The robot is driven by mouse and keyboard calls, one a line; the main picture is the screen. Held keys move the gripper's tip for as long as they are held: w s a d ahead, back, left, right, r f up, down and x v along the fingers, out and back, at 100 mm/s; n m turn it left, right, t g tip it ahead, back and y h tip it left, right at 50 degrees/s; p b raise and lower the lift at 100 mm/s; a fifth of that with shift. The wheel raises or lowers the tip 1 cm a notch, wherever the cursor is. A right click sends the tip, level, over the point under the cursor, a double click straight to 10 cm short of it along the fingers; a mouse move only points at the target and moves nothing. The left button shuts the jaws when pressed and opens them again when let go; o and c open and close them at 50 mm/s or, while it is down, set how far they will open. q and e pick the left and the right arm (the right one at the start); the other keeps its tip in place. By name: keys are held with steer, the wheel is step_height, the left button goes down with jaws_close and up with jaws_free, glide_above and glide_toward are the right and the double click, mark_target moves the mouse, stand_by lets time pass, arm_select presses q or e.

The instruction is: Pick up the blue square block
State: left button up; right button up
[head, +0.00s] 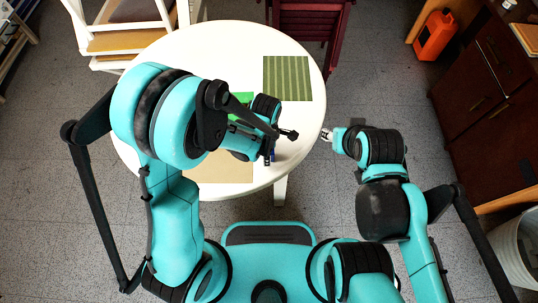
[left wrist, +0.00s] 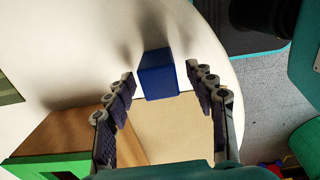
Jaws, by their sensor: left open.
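The blue square block (left wrist: 158,75) stands on the white table in the left wrist view, at the edge of a beige mat. It lies ahead between the fingertips of my left gripper, with a gap on both sides. My left gripper (head: 279,148) is open and empty over the right front part of the table. In the head view the block is mostly or wholly hidden by this gripper. My right gripper (head: 327,135) is off the table's right edge, away from the block; its fingers are too small to tell if open.
A wood and green box (left wrist: 75,140) stands left of my left gripper in the left wrist view; its green part shows in the head view (head: 243,98). A green striped mat (head: 287,78) lies on the round white table (head: 225,40). Chairs stand behind the table.

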arm_select(q)
steer(key=shift+r, duration=0.1)
steer(key=c, duration=1.3)
steer(key=shift+o, duration=0.2)
steer(key=shift+r, duration=0.1)
